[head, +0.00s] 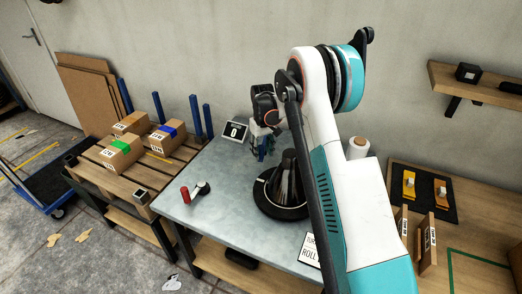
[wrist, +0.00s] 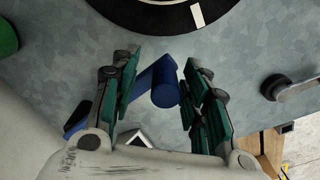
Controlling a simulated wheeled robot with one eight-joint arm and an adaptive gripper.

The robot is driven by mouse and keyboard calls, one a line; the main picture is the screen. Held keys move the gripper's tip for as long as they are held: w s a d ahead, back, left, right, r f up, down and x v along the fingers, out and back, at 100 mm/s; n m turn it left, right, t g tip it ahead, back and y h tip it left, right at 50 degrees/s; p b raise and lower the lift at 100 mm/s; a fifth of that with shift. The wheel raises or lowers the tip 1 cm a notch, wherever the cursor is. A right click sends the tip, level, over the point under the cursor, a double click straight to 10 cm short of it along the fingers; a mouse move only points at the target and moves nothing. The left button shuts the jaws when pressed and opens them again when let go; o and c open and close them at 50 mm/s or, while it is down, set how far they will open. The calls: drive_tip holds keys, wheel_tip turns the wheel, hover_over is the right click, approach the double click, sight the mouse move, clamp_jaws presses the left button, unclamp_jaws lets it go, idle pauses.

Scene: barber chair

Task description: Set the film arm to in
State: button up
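A blue bar with a round end, seemingly the film arm (wrist: 165,88), shows between my gripper's fingers in the wrist view. My gripper (wrist: 161,62) is open, with a finger on each side of the blue part. A gap shows on the right, and I cannot tell whether the left finger touches it. In the head view my gripper (head: 263,146) is low over the back of the grey table, and the blue part is mostly hidden there. A black turntable (wrist: 165,15) with a white mark lies just beyond the fingertips.
A dark cone-shaped load stands on the turntable (head: 262,197). A display (head: 235,131) reading 0 is left of my gripper, and a white roll (head: 358,147) is right. A red cylinder (head: 185,194) and a black knob (head: 202,188) are at the left. Boxes (head: 120,152) sit on a pallet.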

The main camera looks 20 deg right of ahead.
drive_tip(key=shift+a, duration=0.15)
drive_tip(key=shift+w+r, duration=0.1)
drive_tip(key=shift+r, duration=0.1)
wheel_tip(320, 180, up, 12)
drive_tip(key=shift+f, duration=0.2)
idle(0.5)
drive_tip(key=s+a+r+t, duration=0.2)
drive_tip(key=s+a+r, duration=0.1)
drive_tip(key=s+r, duration=0.55)
drive_tip(key=s+a+r+t, duration=0.1)
drive_tip(key=s+a+r, duration=0.2)
drive_tip(key=s+r, duration=0.6)
drive_tip(key=s+a+f+t, duration=0.1)
drive_tip(key=s+f+t, duration=0.1)
drive_tip(key=s, duration=0.9)
drive_tip(key=s+a+f+m+t, duration=0.1)
drive_tip(key=s+a+f+t, duration=0.1)
drive_tip(key=s, duration=0.9)
drive_tip(key=shift+s+a+f, duration=0.15)
drive_tip(key=shift+s+f, duration=0.1)
drive_tip(key=shift+f, duration=0.25)
